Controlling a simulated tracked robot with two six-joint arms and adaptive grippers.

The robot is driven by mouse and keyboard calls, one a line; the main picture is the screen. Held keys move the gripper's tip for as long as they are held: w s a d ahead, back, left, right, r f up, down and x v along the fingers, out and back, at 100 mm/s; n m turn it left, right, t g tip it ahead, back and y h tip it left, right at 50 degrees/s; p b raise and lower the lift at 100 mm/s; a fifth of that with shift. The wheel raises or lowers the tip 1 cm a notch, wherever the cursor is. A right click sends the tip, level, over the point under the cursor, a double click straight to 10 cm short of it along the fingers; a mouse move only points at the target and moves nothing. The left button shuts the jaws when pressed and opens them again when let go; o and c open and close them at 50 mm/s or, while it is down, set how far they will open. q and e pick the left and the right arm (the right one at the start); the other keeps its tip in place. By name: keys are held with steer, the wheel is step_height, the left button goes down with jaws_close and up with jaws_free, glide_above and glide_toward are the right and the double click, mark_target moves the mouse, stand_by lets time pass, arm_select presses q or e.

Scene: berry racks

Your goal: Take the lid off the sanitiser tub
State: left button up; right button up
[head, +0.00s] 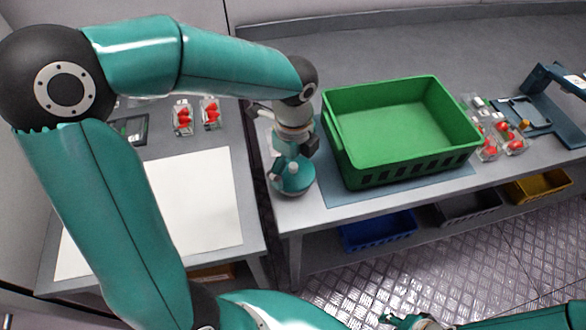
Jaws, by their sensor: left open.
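My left gripper (291,158) hangs from the wrist over the left end of the grey table, just left of the green crate. It looks small, is partly covered by its own wrist parts, and is open. A teal rounded shape sits directly under it near the table's front corner. I cannot tell whether that shape is the sanitiser tub or part of my wrist, and no lid can be made out clearly. Whether the fingers touch anything is hidden. My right gripper (410,321) shows at the bottom edge, cut off, above the floor; its jaws are unclear.
The green crate (350,170) is empty and stands on a blue-grey mat. Berry punnets (487,142) and a dark blue station (565,131) are at the right. A side table at the left holds a white sheet (200,205) and more punnets (183,117). Bins sit below.

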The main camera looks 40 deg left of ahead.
arm_select(q)
steer(key=shift+c, duration=0.2)
steer(key=shift+s, duration=0.1)
steer(key=c, duration=1)
steer(key=shift+d, duration=0.1)
steer(key=shift+c, duration=0.8)
steer(key=shift+r, duration=0.1)
